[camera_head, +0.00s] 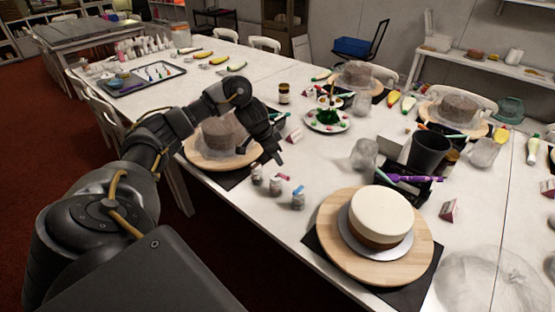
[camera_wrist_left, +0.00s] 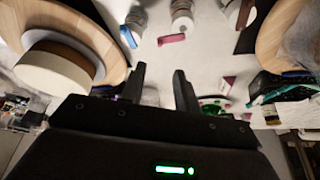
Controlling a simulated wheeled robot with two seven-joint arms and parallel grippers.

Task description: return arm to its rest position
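My left arm (camera_head: 165,135) comes in from the left and reaches over the table. My left gripper (camera_head: 272,148) hangs above the table, in front of a cake on a wooden turntable (camera_head: 200,163). In the left wrist view its two fingers (camera_wrist_left: 159,78) stand apart with nothing between them. The gripper is behind the small jars (camera_head: 276,185) and apart from the white-topped cake (camera_head: 381,217). My right arm and gripper are not in view.
The white-topped cake stands on a wooden turntable (camera_head: 412,262) at the front. A dark cup (camera_head: 428,152) and purple-handled tool (camera_head: 412,179) are to the right. A plate of decorations (camera_head: 327,121) lies behind the gripper. Bare tabletop (camera_head: 240,200) lies left of the jars.

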